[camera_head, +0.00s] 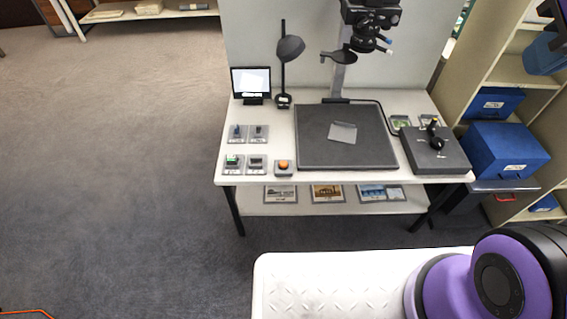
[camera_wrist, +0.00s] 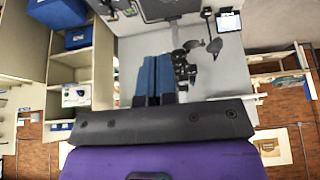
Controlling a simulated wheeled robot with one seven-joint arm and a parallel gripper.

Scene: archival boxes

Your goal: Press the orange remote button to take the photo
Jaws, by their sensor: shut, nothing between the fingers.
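The orange remote button (camera_head: 284,164) sits on a small grey box at the front left edge of the copy stand table in the head view. I cannot make it out in the wrist view. My gripper (camera_wrist: 153,62) shows in the wrist view with its two blue fingers together, shut and empty. The fingers are apart from the table. The gripper is not in the head view, where only my purple arm link shows at the lower right. The camera (camera_head: 371,20) hangs on a column above the dark baseboard (camera_head: 310,150), which bears a small grey sheet (camera_head: 343,132).
Small labelled switch plates (camera_head: 232,162) lie left of the button. A desk lamp (camera_head: 290,48) and a lit monitor (camera_head: 251,81) stand behind. A joystick box (camera_head: 436,150) is at the table's right. Shelves with blue boxes (camera_head: 503,147) stand at right.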

